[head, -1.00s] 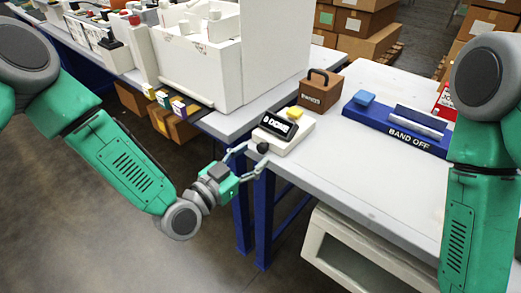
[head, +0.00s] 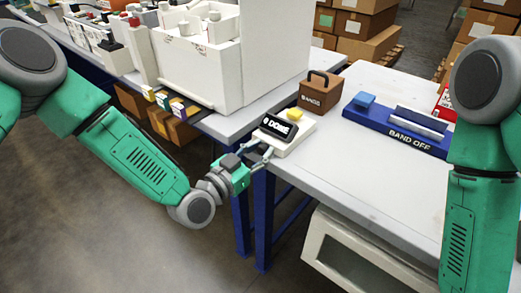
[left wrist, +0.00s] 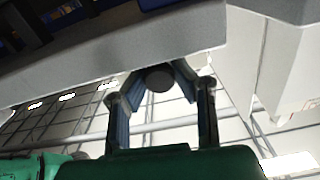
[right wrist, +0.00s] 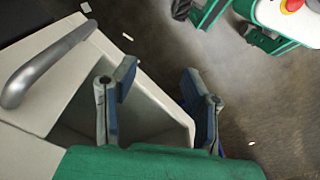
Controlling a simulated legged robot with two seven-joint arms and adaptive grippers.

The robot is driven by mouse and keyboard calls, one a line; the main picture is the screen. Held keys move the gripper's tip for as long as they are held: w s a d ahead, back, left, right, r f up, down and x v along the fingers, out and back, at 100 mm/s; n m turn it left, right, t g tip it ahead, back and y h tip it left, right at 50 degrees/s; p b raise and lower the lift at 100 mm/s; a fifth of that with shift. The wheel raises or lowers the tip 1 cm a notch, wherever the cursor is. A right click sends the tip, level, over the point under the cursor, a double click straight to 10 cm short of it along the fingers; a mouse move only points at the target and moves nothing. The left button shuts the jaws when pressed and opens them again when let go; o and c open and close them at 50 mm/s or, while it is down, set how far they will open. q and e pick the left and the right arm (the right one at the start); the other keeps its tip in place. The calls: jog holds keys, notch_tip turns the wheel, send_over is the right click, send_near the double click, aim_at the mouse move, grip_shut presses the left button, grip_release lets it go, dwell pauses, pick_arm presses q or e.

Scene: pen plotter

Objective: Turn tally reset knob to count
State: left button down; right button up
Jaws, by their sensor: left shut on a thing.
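The tally counter (head: 290,143) is a small white box at the table's left edge, with a black display and a yellow button (head: 296,114) on top. My right gripper (right wrist: 158,82) is open and empty in the right wrist view, away from the counter.
A brown box labelled BANDS (head: 318,92) stands behind the counter. A blue unit marked BAND OFF (head: 395,130) is to its right. A large white machine (head: 200,70) stands left. The front of the table (head: 370,180) is clear. A pale open-fronted cabinet (head: 345,235) is below.

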pick_arm(q)
jog(key=shift+n, duration=1.1)
jog(key=c, duration=1.3)
grip_release()
jog(key=v, duration=1.2)
jog(key=shift+f, duration=0.1)
